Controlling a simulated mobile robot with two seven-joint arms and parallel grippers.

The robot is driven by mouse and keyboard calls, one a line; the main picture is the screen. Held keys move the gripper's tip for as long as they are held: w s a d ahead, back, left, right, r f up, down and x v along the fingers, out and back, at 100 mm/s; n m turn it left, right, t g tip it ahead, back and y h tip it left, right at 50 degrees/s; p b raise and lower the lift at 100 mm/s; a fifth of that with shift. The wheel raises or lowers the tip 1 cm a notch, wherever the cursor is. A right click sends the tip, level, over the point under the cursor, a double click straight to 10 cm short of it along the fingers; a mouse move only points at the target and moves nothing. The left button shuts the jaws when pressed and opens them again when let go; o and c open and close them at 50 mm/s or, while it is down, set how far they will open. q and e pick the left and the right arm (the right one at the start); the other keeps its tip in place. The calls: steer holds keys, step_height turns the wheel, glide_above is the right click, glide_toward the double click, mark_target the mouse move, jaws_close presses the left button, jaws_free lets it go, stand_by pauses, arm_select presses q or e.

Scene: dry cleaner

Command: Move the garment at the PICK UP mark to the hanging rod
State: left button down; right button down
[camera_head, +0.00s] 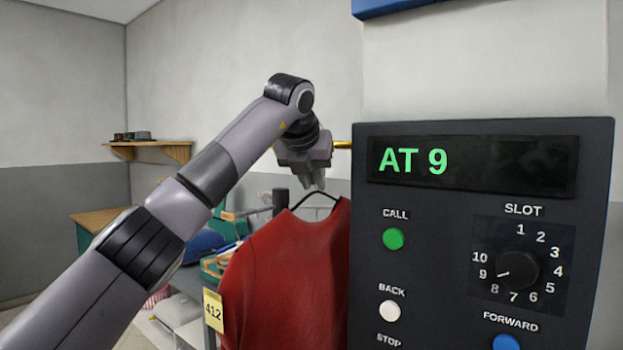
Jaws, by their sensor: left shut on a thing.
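A red garment (285,275) hangs on a black hanger (317,194) in the middle of the view. A yellow tag (213,310) reading 412 shows at its left side. My left gripper (316,186) points down and is shut on the hanger's top, above the garment. Part of a brass-coloured rod (343,145) shows just right of the gripper; the dark control panel hides the rest. The panel also covers the garment's right side. I see no PICK UP mark. My right gripper is not in view.
The control panel (480,240) stands close on the right, its display reading AT 9. It has a green CALL button (393,239) and a slot dial (517,269). Behind the garment is a cluttered grey shelf unit (190,285). A wooden wall shelf (160,147) is at the far left.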

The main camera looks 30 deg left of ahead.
mark_target(314, 201)
arm_select(q)
steer(key=shift+f, duration=0.1)
steer(key=shift+f+b, duration=1.1)
steer(key=shift+f, duration=0.35)
steer(key=shift+f, duration=0.2)
stand_by(0.3)
steer(key=c, duration=0.9)
jaws_free()
steer(key=shift+c, duration=0.2)
steer(key=shift+s, duration=0.1)
steer(key=b+v, duration=0.1)
steer(key=v, duration=0.6)
